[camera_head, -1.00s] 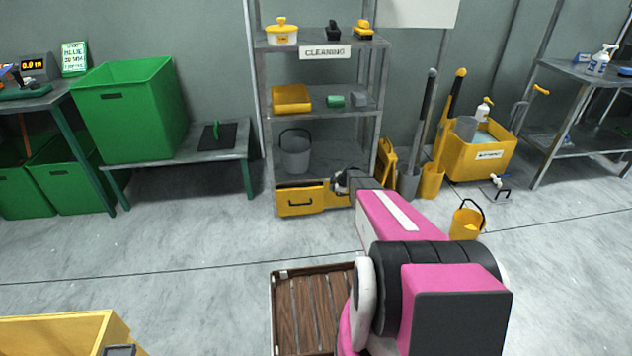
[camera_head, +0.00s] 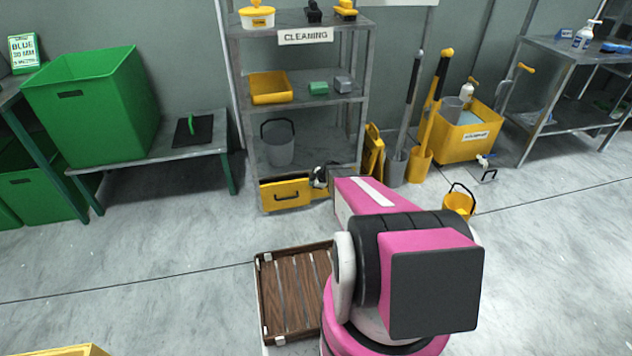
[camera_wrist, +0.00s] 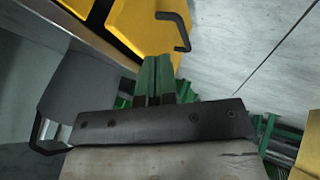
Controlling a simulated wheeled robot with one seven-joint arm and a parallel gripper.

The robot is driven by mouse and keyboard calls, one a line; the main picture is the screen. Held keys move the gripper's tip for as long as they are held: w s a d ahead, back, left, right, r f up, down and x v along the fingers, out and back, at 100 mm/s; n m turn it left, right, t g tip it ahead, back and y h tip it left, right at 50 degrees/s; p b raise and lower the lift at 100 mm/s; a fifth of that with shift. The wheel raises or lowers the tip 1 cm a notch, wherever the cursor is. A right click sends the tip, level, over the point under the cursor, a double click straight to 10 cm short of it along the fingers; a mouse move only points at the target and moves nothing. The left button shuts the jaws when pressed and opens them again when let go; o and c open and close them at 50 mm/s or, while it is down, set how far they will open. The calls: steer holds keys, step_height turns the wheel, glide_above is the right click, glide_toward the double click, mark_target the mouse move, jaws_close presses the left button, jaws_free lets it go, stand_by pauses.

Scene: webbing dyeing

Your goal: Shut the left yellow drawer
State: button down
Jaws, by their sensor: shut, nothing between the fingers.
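The left yellow drawer (camera_head: 285,194) is at the bottom left of the grey cleaning shelf, with a black bar handle on its front. It appears to stand a little out from the shelf, but how far is unclear. In the wrist view a yellow drawer front (camera_wrist: 143,28) with a black handle (camera_wrist: 178,30) lies just beyond my fingers. My gripper (camera_wrist: 157,72) has green fingers, closed together and empty, close to that yellow front; contact cannot be told. In the head view my wrist is beside the right end of the left drawer, and my fingertips are hidden.
The cleaning shelf (camera_head: 301,97) holds a grey bucket (camera_head: 278,143) above the drawers. A wooden slatted crate (camera_head: 292,292) lies on the floor beside my arm. A small yellow bucket (camera_head: 458,203) stands to the right. The floor before the drawer is clear.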

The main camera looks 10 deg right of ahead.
mark_target(305, 179)
steer(key=w+f, duration=0.1)
steer(key=w, duration=0.1)
steer(key=w+a+f, duration=0.1)
steer(key=w, duration=0.1)
steer(key=w+f, duration=0.1)
steer(key=w, duration=0.1)
steer(key=shift+w+a+f, duration=0.1)
steer(key=shift+a+f, duration=0.2)
steer(key=shift+w, duration=1.3)
steer(key=shift+s, duration=0.1)
steer(key=shift+s+a, duration=0.1)
steer(key=shift+s, duration=0.05)
